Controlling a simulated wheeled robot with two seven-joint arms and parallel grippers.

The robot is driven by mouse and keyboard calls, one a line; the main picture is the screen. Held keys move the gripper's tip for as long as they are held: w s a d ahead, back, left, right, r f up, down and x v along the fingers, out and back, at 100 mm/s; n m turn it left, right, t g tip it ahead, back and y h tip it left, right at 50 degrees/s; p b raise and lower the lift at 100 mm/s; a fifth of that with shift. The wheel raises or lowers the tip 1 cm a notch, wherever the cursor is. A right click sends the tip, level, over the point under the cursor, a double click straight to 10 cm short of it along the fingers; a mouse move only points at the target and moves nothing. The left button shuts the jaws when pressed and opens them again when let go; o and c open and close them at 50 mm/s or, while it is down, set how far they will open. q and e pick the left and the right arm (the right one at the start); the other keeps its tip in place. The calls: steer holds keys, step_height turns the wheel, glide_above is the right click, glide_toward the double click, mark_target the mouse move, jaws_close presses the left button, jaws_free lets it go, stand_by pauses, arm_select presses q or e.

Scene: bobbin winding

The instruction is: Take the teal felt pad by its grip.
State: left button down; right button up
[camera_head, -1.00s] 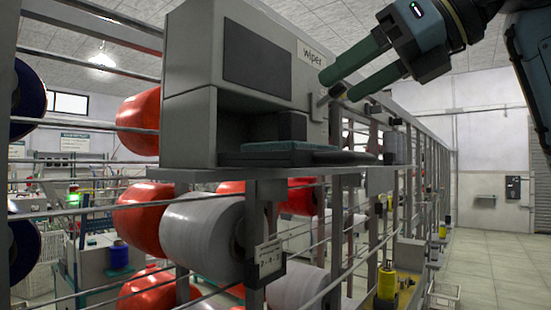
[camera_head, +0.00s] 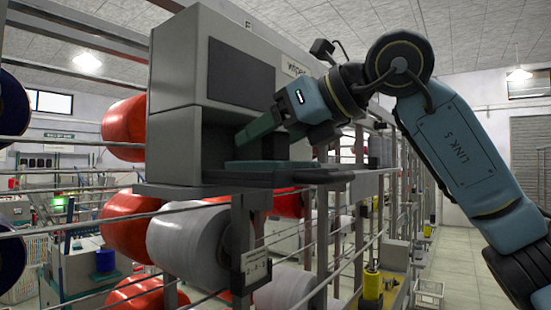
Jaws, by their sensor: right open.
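The teal felt pad (camera_head: 270,165) lies flat on the dark tray at the mouth of the recess in the grey wiper unit (camera_head: 176,130). Its grip is hard to make out; a dark block stands in the shadow above the pad, partly hidden behind my right gripper. My right gripper (camera_head: 244,137) is open and reaches into the recess from the right, with its green fingers above the pad and apart from its top face. I cannot tell whether the fingers are around the grip. My left gripper is not in view.
The wiper unit stands on a grey shelf (camera_head: 160,189) of the winding frame. Red bobbins (camera_head: 128,220) and a grey bobbin (camera_head: 190,240) hang below and left, among horizontal rails. Yellow spools stand at the lower right.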

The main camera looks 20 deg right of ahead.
steer(key=shift+w+a+f, duration=0.15)
steer(key=shift+w+a, duration=0.2)
steer(key=c, duration=1.1)
steer(key=shift+o, duration=0.2)
steer(key=shift+d, duration=0.1)
steer(key=shift+s, duration=0.1)
